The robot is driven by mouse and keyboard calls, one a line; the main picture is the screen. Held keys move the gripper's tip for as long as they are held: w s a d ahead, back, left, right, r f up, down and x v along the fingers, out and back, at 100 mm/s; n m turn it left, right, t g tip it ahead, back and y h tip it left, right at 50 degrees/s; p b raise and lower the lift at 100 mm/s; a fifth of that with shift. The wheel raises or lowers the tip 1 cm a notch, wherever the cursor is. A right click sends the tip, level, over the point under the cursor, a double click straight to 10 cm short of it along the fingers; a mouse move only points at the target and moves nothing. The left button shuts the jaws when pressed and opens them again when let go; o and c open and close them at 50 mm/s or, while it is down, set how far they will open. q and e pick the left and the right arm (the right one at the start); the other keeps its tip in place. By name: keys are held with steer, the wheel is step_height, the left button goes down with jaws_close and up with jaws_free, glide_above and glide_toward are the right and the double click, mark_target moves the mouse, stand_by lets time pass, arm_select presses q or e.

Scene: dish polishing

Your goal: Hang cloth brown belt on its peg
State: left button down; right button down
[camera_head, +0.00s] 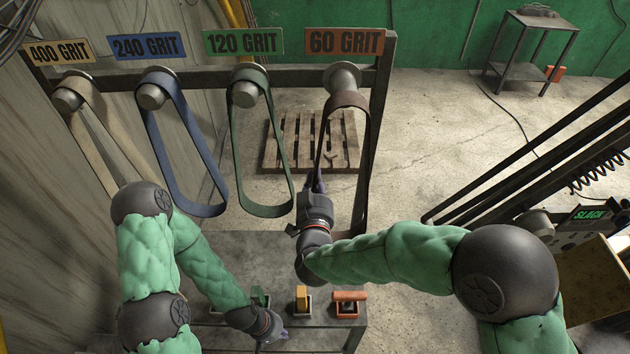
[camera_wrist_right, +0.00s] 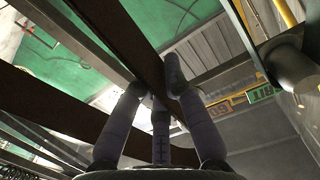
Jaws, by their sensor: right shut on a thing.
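The brown belt (camera_head: 330,150) is a long loop below the orange 60 GRIT sign. Its upper bend is at the outer end of the grey 60 GRIT peg (camera_head: 342,76); I cannot tell whether it is fully around the peg. My right gripper (camera_head: 316,184) is shut on the belt's lower end. In the right wrist view, a dark brown strip of belt (camera_wrist_right: 125,42) runs between the fingers of the right gripper (camera_wrist_right: 165,90). My left gripper (camera_head: 273,338) is low over the bench, away from the belt; its finger opening is unclear.
Tan (camera_head: 107,140), blue (camera_head: 170,150) and green (camera_head: 240,150) belts hang on the other pegs to the left. A bench (camera_head: 240,250) below carries small coloured blocks. A pallet (camera_head: 290,140) lies behind the rack, and a belt machine (camera_head: 570,225) stands at right.

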steer(key=shift+w+b, duration=0.35)
steer(key=shift+w, duration=0.3)
stand_by(0.5)
steer(key=shift+w+b, duration=0.3)
steer(key=shift+w, duration=0.65)
steer(key=shift+w+b, duration=0.55)
steer(key=shift+w, duration=1)
steer(key=shift+w, duration=0.1)
